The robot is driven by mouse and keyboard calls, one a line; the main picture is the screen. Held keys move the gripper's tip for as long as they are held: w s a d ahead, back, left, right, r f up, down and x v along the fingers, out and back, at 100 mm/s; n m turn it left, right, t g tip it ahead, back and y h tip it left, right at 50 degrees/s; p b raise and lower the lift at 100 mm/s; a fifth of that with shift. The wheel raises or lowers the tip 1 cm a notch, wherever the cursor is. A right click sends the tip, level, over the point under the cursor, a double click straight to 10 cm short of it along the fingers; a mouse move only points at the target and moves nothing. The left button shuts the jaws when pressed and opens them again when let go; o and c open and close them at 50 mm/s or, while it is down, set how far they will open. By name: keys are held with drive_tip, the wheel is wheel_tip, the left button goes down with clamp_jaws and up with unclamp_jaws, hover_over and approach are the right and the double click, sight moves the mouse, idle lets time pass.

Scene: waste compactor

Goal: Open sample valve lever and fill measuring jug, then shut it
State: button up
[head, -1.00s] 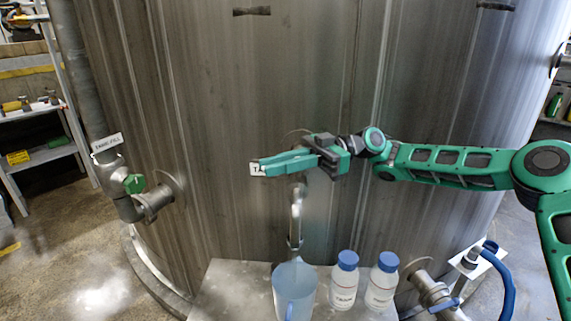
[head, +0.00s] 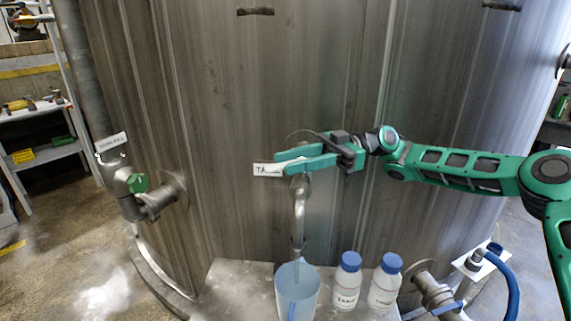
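The sample valve's curved metal spout (head: 299,212) comes out of the tank wall and points down over the measuring jug (head: 296,294). The jug is pale blue and stands upright below it.
Two white bottles with blue caps (head: 348,284) (head: 384,284) stand right of the jug on the ledge (head: 232,285). A tank-fill valve with a green knob (head: 138,183) is at left. Another valve (head: 432,291) and a blue hose (head: 504,279) are at lower right.

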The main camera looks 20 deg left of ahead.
drive_tip(key=v, duration=0.4)
drive_tip(key=shift+w+d, duration=0.2)
drive_tip(key=shift+w, duration=0.2)
drive_tip(key=shift+s, duration=0.1)
